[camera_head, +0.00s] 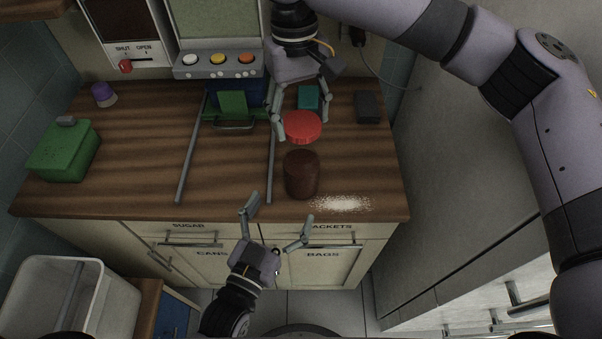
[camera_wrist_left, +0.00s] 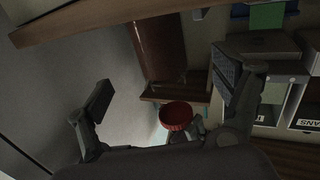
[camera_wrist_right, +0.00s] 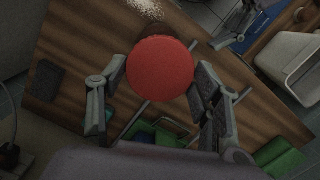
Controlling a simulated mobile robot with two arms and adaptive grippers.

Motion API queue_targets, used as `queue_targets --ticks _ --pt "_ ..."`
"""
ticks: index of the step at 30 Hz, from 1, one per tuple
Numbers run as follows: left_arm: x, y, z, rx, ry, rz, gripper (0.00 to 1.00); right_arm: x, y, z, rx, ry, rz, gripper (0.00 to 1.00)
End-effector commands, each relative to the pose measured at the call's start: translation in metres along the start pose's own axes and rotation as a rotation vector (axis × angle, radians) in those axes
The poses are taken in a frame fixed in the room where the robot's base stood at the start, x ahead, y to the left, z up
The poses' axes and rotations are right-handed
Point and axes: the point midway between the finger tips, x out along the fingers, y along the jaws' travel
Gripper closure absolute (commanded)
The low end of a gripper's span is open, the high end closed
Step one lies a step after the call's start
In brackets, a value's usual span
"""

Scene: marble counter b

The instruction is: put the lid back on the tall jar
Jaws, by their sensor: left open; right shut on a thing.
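The red lid (camera_head: 302,127) is held between the fingers of my right gripper (camera_head: 302,118), above the counter. In the head view it lies just behind the tall brown jar (camera_head: 301,176), which stands near the front edge. The right wrist view shows the lid (camera_wrist_right: 160,68) face-on, covering most of the jar (camera_wrist_right: 152,30). In the left wrist view the ribbed lid (camera_wrist_left: 176,116) appears apart from the jar (camera_wrist_left: 160,48). My left gripper (camera_head: 279,227) is open and empty in front of the counter edge, below the jar in the picture.
White powder (camera_head: 342,203) lies right of the jar. Two metal rails (camera_head: 187,160) run along the counter to the left. A green box (camera_head: 65,150), a purple-topped item (camera_head: 103,94), a teal block (camera_head: 308,97) and a dark block (camera_head: 367,107) stand around. The counter between rails is clear.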

Motion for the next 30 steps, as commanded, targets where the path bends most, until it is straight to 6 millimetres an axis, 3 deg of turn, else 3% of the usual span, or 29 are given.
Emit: queue_targets --ticks 9,15,21,30 --pt "0.062 0.000 -0.002 -0.001 0.005 0.000 0.13 0.000 0.000 0.000 0.001 0.000 0.000 0.53" --pt "0.091 0.000 -0.001 -0.001 0.003 0.000 0.13 0.000 0.000 0.000 0.001 0.000 0.000 0.53" --pt "0.102 0.000 -0.001 -0.001 0.002 0.001 0.13 0.000 0.000 0.000 0.001 0.000 0.000 0.53" --pt "0.103 0.000 -0.001 -0.001 0.001 0.001 0.13 0.000 0.000 0.000 0.001 0.000 0.000 0.53"
